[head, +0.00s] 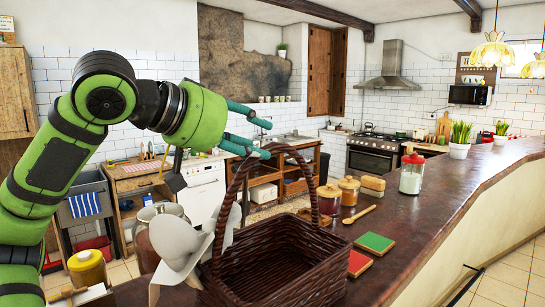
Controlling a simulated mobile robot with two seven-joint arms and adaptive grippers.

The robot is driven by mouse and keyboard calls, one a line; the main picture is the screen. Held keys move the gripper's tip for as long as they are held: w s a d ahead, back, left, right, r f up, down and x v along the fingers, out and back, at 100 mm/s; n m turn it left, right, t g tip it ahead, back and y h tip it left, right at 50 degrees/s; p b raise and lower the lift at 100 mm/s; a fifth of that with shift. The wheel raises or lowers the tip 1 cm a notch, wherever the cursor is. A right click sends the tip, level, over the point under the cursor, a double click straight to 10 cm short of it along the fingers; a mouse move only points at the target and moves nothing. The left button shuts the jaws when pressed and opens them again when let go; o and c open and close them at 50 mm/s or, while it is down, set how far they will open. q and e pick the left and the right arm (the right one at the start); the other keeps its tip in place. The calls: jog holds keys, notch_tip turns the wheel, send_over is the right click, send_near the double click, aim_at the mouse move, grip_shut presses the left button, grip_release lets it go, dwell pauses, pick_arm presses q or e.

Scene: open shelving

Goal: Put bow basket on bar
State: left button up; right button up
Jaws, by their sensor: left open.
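The bow basket (285,262) is dark brown wicker with a tall arched handle and a large pale bow (180,245) on its left side. It stands upright and looks empty, low in the centre of the head view, at the near end of the dark wooden bar (440,190). The picture does not clearly show how its underside rests. My left gripper (268,139) is open, its teal fingers beside the upper left of the handle. I cannot tell whether they touch it. My right gripper is not in view.
Green and red coasters (374,243), a wooden spoon (360,213), several spice jars (348,190) and a red-lidded jar (411,173) stand along the bar. A yellow jar (88,269) is at lower left. The bar's right side has free room.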

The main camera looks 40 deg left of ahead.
pick_arm(q)
jog(key=b+v, duration=0.1)
jog(key=v, duration=0.4)
jog(key=shift+s+r, duration=0.1)
jog(key=shift+s, duration=0.2)
